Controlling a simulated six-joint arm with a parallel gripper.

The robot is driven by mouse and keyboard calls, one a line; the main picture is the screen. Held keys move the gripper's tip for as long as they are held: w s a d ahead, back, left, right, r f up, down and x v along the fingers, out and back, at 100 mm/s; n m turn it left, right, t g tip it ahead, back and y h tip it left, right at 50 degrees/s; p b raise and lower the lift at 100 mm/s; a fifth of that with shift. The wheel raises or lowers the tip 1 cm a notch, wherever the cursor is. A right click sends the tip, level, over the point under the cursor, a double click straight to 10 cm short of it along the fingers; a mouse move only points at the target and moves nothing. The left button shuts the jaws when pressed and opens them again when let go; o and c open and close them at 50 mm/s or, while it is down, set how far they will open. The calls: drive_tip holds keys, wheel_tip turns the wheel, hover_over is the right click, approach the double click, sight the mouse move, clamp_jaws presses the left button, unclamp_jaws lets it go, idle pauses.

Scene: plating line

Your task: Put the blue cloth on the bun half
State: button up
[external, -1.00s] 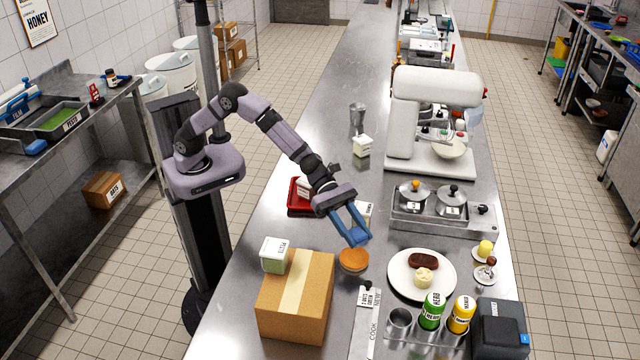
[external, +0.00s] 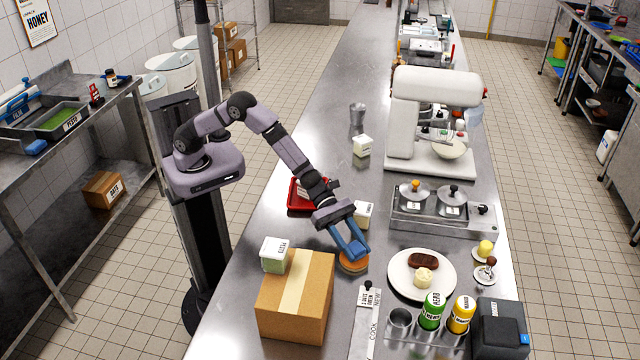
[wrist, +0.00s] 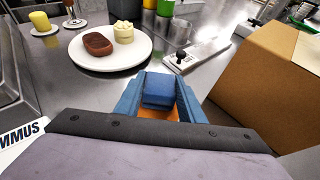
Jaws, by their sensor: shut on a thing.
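The blue cloth (wrist: 158,92) is a small folded block between the fingers of my gripper (external: 352,250), which is shut on it. The bun half (external: 352,267) is round and orange-brown and lies on the steel counter. In the external view my fingertips and the cloth are right over the bun half and hide part of its top. In the wrist view an orange strip of the bun half (wrist: 158,113) shows below the cloth, between the fingers. I cannot tell whether the cloth touches the bun.
A white plate (external: 402,288) with a brown patty and a pale scoop is right of the bun. A red tray (external: 299,198) and white box (external: 362,214) lie behind.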

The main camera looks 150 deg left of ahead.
drive_tip(key=shift+f+b, duration=0.2)
drive_tip(key=shift+b, duration=0.15)
drive_tip(key=o, duration=1)
drive_tip(key=shift+r+p, duration=0.2)
drive_tip(key=shift+p, duration=0.1)
drive_tip(key=shift+r, duration=0.15)
drive_tip(key=shift+s, duration=0.35)
drive_tip(key=b+v, duration=0.2)
drive_tip(key=v, duration=0.9)
drive_tip(key=shift+s+r+b, duration=0.1)
drive_tip(key=shift+b, duration=0.25)
drive_tip(key=shift+d, duration=0.15)
